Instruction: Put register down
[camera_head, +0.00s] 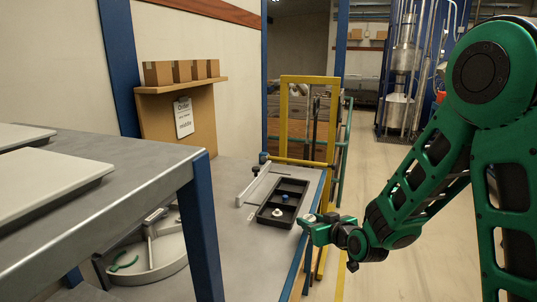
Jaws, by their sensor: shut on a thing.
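My gripper (309,220) is at the right edge of the lower grey bench (245,262), just right of the black tray. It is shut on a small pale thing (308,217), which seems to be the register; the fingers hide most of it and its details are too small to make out. The black tray (259,217) lies on the bench and has several compartments. A small blue part (285,197) and a small white part (277,213) sit in it. The gripper is apart from both parts.
A pale straight fixture (254,184) stands left of the tray. A raised grey table (140,185) with a blue leg (201,235) is at the left. A round pale tray (150,260) with a green tool sits below it. A yellow frame (282,100) stands behind the bench.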

